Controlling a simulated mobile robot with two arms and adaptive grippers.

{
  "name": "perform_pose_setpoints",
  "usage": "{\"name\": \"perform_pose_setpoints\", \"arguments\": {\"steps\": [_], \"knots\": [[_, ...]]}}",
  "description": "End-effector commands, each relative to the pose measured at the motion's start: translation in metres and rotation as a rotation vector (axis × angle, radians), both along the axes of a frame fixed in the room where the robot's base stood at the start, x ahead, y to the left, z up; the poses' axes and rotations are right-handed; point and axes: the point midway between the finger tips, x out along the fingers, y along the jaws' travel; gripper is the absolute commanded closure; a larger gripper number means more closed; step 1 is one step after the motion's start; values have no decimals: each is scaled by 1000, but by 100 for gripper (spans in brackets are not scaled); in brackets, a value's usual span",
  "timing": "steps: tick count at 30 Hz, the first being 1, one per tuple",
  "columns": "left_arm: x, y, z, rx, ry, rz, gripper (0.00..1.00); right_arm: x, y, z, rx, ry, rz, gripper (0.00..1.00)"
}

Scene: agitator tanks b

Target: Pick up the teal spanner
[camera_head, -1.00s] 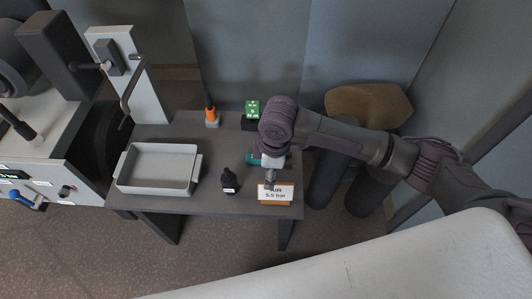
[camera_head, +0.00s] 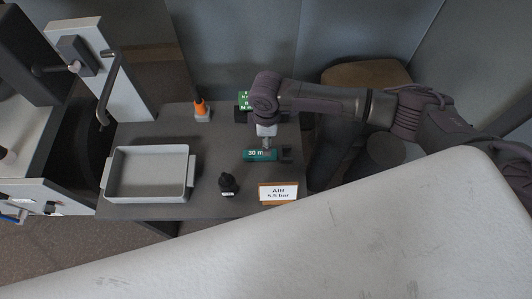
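The teal spanner (camera_head: 252,156), marked with a white "30 m..." label, is on the grey table, toward its right side. My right arm comes in from the right, and my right gripper (camera_head: 267,144) points down at the spanner's right half. The gripper covers part of the spanner. The fingertips are small and partly hidden, so I cannot tell whether they are apart or closed on it. My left gripper is not in view.
The table (camera_head: 208,170) also bears a grey tray (camera_head: 191,178), a black bottle (camera_head: 227,184), an "AIR 5.5 bar" sign (camera_head: 278,192), an orange-topped item (camera_head: 200,108) and a green labelled block (camera_head: 244,102). A machine (camera_head: 75,60) stands at the left.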

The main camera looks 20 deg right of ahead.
Motion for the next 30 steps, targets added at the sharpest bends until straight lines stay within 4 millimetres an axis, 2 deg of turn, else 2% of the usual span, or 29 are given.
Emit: {"name": "perform_pose_setpoints", "arguments": {"steps": [5, 12, 16, 23, 24, 30], "knots": [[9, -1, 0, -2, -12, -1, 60, -2, 1, -12, 0, 2, 1, 38], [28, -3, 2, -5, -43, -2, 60, -8, 3, -46, -3, 2, 0, 38], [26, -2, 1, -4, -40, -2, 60, -8, 3, -59, -2, 2, 1, 38], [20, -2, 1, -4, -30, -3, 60, -8, 3, -61, 0, 0, 1, 38], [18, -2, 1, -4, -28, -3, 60, -8, 3, -61, 0, 0, 1, 39], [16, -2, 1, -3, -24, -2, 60, -7, 3, -60, -1, 0, 1, 72]]}}
